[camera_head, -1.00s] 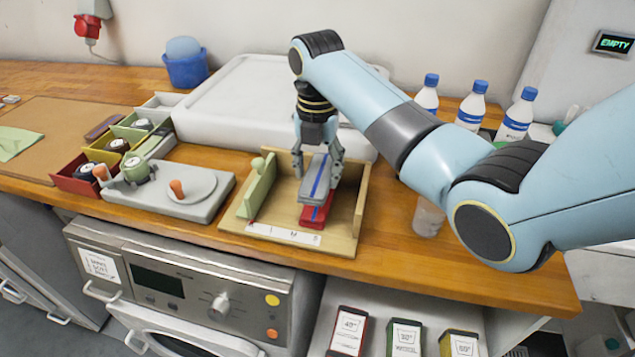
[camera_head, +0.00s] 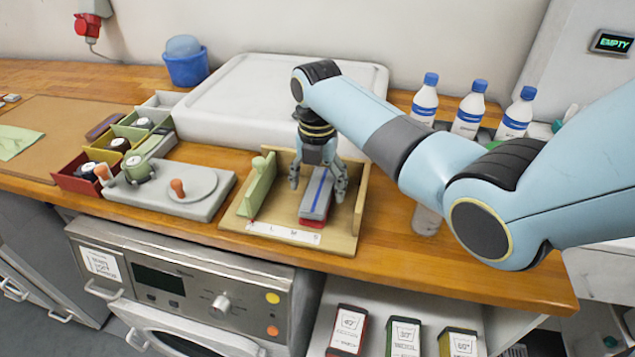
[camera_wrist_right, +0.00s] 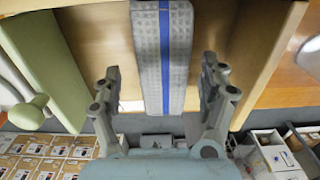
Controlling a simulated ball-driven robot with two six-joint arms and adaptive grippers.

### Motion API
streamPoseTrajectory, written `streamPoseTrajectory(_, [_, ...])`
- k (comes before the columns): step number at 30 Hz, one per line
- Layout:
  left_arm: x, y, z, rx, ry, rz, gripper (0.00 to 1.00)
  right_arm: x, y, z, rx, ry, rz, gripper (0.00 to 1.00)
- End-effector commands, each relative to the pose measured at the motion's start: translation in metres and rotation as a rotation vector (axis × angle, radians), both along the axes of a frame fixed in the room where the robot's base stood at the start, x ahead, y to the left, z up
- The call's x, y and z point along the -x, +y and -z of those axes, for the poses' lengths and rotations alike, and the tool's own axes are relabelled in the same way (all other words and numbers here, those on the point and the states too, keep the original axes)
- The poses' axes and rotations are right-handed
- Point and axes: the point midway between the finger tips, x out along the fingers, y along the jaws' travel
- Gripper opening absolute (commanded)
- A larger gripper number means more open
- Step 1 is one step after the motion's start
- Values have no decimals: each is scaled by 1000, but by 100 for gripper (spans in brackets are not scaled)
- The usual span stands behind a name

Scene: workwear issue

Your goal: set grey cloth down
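The grey cloth (camera_head: 316,193) is a folded block with a blue stripe. It lies on top of a red folded cloth (camera_head: 311,222) inside the wooden tray (camera_head: 240,226). My right gripper (camera_head: 318,192) is open around the grey cloth, with a finger on each side and gaps to it. In the right wrist view the grey cloth (camera_wrist_right: 164,50) lies between the spread fingers (camera_wrist_right: 160,95), touching neither. The red cloth is mostly hidden under the grey one. My left gripper is not in view.
The tray has a green sliding wall (camera_head: 258,190) with a knob at left and a wooden wall (camera_head: 361,210) at right. A grey device (camera_head: 200,203) stands left of it. Several bottles (camera_head: 469,110) stand behind my right arm. A white lidded box (camera_head: 270,95) is behind.

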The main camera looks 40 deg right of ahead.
Motion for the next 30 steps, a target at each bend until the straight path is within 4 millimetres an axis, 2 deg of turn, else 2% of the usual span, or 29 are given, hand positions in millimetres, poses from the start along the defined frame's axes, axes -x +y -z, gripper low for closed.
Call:
streamPoseTrajectory(8, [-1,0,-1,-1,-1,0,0,-1,0,-7,0,-3,0,77])
streamPoseTrajectory(11, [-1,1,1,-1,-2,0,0,-1,0,-21,0,-4,0,77])
streamPoseTrajectory(21, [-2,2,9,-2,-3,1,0,-1,0,-95,1,-5,0,77])
streamPoseTrajectory(25, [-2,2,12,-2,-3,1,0,-1,0,-113,1,-3,1,77])
streamPoseTrajectory(30, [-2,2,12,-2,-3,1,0,-1,0,-122,0,0,0,77])
